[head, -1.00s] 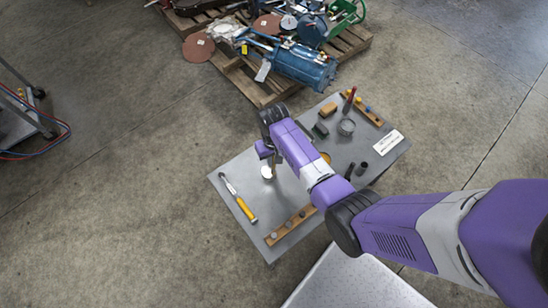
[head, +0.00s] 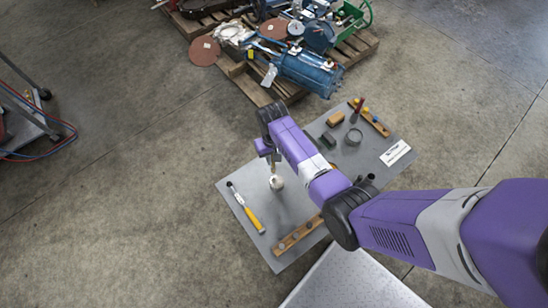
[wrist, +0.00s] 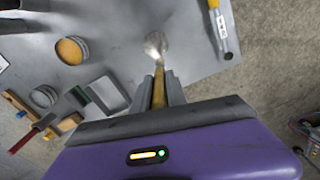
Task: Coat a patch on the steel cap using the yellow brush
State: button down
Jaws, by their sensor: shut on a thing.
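My gripper (head: 273,157) is shut on the yellow brush (wrist: 159,92), whose handle stands between the fingers in the wrist view. The brush also shows below the gripper in the head view (head: 274,168). The round, pale steel cap (head: 277,183) lies on the grey mat (head: 240,176), under the brush tip. In the wrist view the bristles overlap the cap (wrist: 161,40); I cannot tell whether they press on it. The bristles hide part of its top, and no coated patch is clear. A tin of amber coating (wrist: 71,50) stands on the mat in the wrist view.
A yellow-handled tool (head: 246,208) lies left of the cap. A wooden rack (head: 298,233) is at the near edge. A tan block (head: 335,119), a grey ring-shaped tin (head: 353,137) and a label card (head: 395,153) lie right. A loaded pallet (head: 260,88) stands beyond.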

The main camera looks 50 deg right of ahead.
jog(key=shift+r+p, duration=1.55)
jog(key=shift+r, duration=0.7)
